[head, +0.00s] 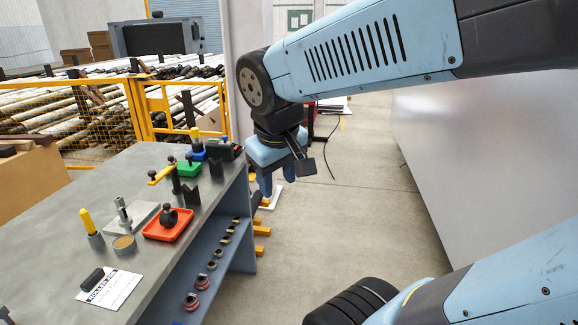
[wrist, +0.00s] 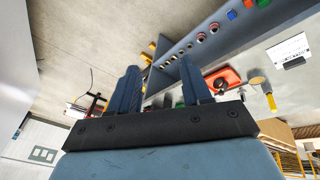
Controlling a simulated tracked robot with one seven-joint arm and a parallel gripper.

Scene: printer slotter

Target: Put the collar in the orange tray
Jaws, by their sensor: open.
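The orange tray (head: 153,232) lies on the grey bench and holds a dark knobbed piece (head: 168,216). The tray also shows in the wrist view (wrist: 235,76). I cannot tell for sure which piece is the collar. A short grey ring-like piece with a tan top (head: 124,245) stands on the bench left of the tray. Several small rings (head: 212,265) sit on the shelf under the bench top. My gripper (head: 277,184) is open and empty, in the air off the bench's right edge. Its two fingers also show in the wrist view (wrist: 160,68).
A grey plate with a metal post (head: 122,212), a yellow-handled tool (head: 90,228), a green tray (head: 187,169) and a black stand with a yellow arm (head: 175,178) crowd the bench. A white card (head: 112,289) lies in front.

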